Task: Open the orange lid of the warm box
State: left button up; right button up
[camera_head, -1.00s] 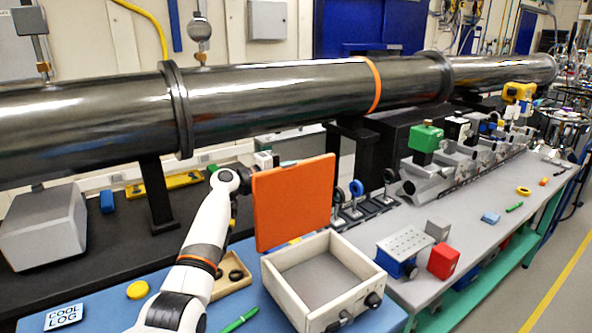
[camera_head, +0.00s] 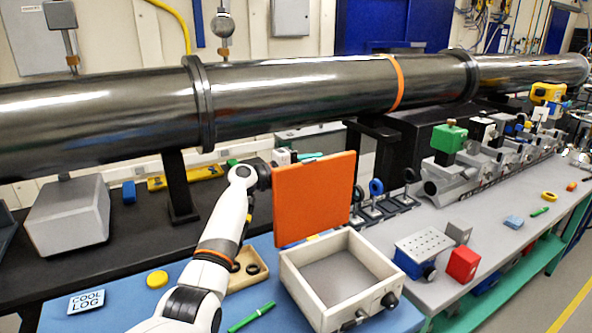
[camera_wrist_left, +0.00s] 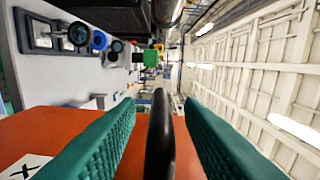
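The warm box (camera_head: 300,284) is a white open-topped box with a grey, empty-looking inside and dark knobs on its front. Its orange lid (camera_head: 314,200) stands upright at the box's back edge, so the box is open. My left arm reaches up on the left of the lid, and its gripper is hidden behind the lid in the head view. In the left wrist view, the left gripper's green fingers (camera_wrist_left: 160,103) are apart on either side of a black handle (camera_wrist_left: 160,140), with gaps visible. The orange lid (camera_wrist_left: 55,122) spreads below them. My right gripper is not in view.
A large dark pipe (camera_head: 300,92) crosses behind the box. A small tray (camera_head: 250,272), a yellow disc (camera_head: 157,279), a green pen (camera_head: 252,316) and a COOL LOG card (camera_head: 87,301) lie left of the box. A perforated block (camera_head: 424,244) and red cube (camera_head: 463,264) stand right.

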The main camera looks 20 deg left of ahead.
pick_arm(q)
jog(key=b+v, duration=0.2)
jog(key=v, duration=0.9)
jog(key=shift+s+a, duration=0.1)
